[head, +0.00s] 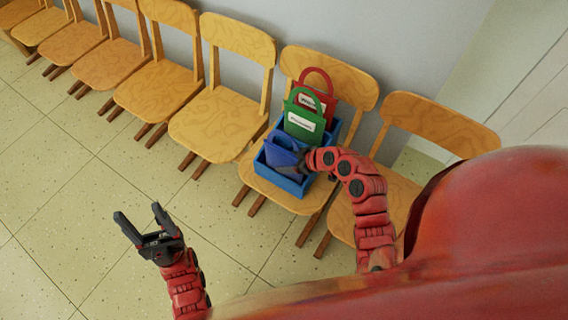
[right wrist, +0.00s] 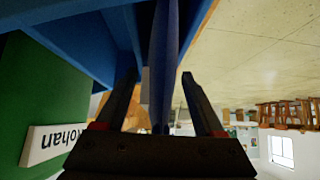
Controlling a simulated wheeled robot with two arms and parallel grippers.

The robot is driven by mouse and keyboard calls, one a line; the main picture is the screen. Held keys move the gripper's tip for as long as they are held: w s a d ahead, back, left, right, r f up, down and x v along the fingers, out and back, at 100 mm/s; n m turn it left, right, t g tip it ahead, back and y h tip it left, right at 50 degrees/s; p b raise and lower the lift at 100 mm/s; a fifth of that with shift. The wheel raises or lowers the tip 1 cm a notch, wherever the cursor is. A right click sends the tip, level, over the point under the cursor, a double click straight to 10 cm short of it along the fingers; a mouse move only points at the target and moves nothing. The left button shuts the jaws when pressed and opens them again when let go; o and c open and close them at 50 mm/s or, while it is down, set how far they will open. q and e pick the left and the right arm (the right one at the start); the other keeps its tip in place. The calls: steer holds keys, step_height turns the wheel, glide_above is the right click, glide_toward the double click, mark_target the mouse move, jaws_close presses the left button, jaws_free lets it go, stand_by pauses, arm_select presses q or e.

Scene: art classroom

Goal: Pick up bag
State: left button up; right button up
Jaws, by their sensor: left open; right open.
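A small blue bag (head: 281,156) stands at the front of a blue crate (head: 291,188) on a wooden chair. Behind it in the crate are a green bag (head: 301,116) and a red bag (head: 326,100), each with a white label. My right gripper (head: 303,162) is at the right side of the blue bag. In the right wrist view, its open fingers (right wrist: 159,76) lie on either side of a thin blue piece (right wrist: 165,50), seemingly the bag seen edge-on. The green bag (right wrist: 50,95) shows at the left there. My left gripper (head: 139,212) is open and empty above the floor.
A row of wooden chairs (head: 222,120) stands along the grey wall. One chair (head: 440,122) is right of the crate's chair, partly hidden by my body. The tiled floor (head: 75,215) in front of the row is clear.

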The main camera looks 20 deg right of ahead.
steer(key=shift+c, duration=0.3)
jaws_close()
